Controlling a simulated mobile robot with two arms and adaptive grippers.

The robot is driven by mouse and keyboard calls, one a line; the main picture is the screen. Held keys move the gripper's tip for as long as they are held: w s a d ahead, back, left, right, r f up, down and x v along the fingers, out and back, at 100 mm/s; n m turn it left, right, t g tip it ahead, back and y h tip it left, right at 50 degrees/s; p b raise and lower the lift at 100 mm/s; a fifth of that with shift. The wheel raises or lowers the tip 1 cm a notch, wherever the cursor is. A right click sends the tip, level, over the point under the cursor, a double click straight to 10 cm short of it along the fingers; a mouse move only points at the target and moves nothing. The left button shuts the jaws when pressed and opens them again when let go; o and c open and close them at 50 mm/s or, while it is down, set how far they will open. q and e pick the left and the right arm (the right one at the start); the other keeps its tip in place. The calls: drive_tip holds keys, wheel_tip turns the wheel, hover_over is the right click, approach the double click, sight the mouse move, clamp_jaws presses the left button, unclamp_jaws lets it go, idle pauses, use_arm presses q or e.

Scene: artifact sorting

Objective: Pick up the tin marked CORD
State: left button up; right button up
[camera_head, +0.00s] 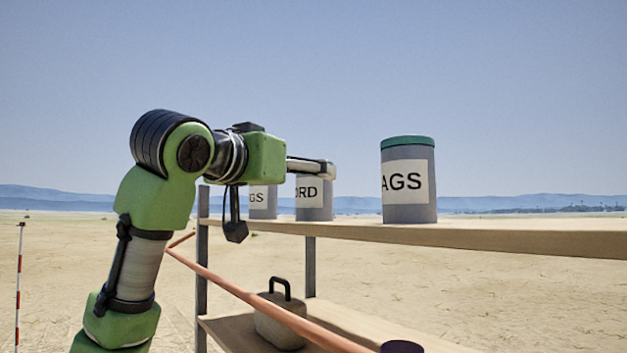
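A grey tin (314,207) whose label shows "ORD" stands upright on the upper wooden shelf. Its lid and the left part of its label are hidden behind my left gripper. My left gripper (325,171) reaches rightward from the green wrist to the top of this tin, in front of or around it. I cannot tell whether it touches the tin or how far apart its fingers are. The tin does not look lifted. My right gripper is not in view.
A larger-looking tin (408,203) with a teal lid and "AGS" showing stands to the right. Another tin (263,211) showing "GS" stands left, partly hidden. An orange rail (250,297) slants below the upper shelf (470,239). A case (279,322) with a black handle sits lower.

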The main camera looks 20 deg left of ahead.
sight(304, 176)
use_arm(q)
drive_tip(key=shift+w+d, duration=0.15)
drive_tip(key=shift+w, duration=0.5)
drive_tip(key=shift+w+d+f, duration=0.1)
drive_tip(key=shift+w, duration=0.25)
drive_tip(key=w+p, duration=0.2)
drive_tip(key=p, duration=0.1)
drive_tip(key=shift+w+r, duration=0.2)
drive_tip(key=shift+w+f+p, duration=0.1)
drive_tip(key=shift+w+p, duration=0.6)
drive_tip(key=shift+w, duration=0.6)
drive_tip(key=shift+w+f, duration=0.15)
drive_tip(key=shift+d, duration=0.15)
drive_tip(key=c, duration=1.4)
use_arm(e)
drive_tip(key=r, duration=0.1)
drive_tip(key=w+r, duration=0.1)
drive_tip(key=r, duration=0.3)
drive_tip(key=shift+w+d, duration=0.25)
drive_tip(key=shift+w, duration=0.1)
